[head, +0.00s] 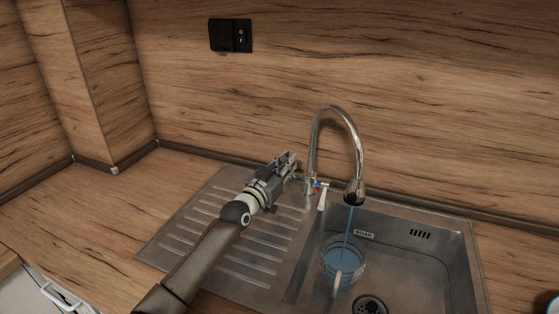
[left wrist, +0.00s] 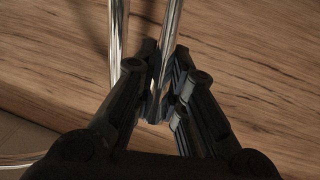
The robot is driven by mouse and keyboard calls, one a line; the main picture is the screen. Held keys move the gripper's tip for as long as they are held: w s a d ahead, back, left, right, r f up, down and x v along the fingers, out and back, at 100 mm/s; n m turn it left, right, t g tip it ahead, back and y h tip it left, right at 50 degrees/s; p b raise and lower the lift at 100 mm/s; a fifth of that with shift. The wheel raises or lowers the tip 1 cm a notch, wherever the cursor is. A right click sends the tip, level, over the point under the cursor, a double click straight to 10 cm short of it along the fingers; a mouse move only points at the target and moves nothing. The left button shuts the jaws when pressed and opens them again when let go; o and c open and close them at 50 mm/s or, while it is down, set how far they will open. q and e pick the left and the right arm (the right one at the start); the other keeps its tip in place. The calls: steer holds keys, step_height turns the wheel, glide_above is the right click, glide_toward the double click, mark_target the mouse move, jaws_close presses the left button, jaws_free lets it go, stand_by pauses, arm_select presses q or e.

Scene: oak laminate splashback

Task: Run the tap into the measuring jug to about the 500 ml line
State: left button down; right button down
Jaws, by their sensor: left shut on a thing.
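The chrome tap (head: 313,150) stands behind the sink, its curved spout pointing down over the basin. A thin blue stream runs from the nozzle (head: 355,192) into the clear measuring jug (head: 358,272), which stands in the basin with its handle towards me. Bluish water shows inside; its level against the marks is too small to read. My left gripper (head: 288,162) is at the left side of the tap. In the left wrist view, my left gripper (left wrist: 165,105) is shut on a slim chrome bar, seemingly the tap lever (left wrist: 170,45). My right gripper is out of view.
The steel sink (head: 440,245) has a drain (head: 370,304) just right of the jug. A ribbed drainboard (head: 190,225) lies under my left arm. A black socket (head: 230,35) is on the wall. The left worktop (head: 95,215) is clear.

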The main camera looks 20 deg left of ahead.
arm_select(q)
steer(key=c, duration=1.8)
jaws_free()
steer(key=o, duration=0.3)
steer(key=shift+o, duration=0.2)
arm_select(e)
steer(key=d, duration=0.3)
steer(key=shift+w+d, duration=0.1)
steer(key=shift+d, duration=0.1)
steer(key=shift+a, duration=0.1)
arm_select(q)
steer(key=shift+r, duration=0.35)
step_height(320, 180, up, 9)
steer(key=shift+r, duration=0.15)
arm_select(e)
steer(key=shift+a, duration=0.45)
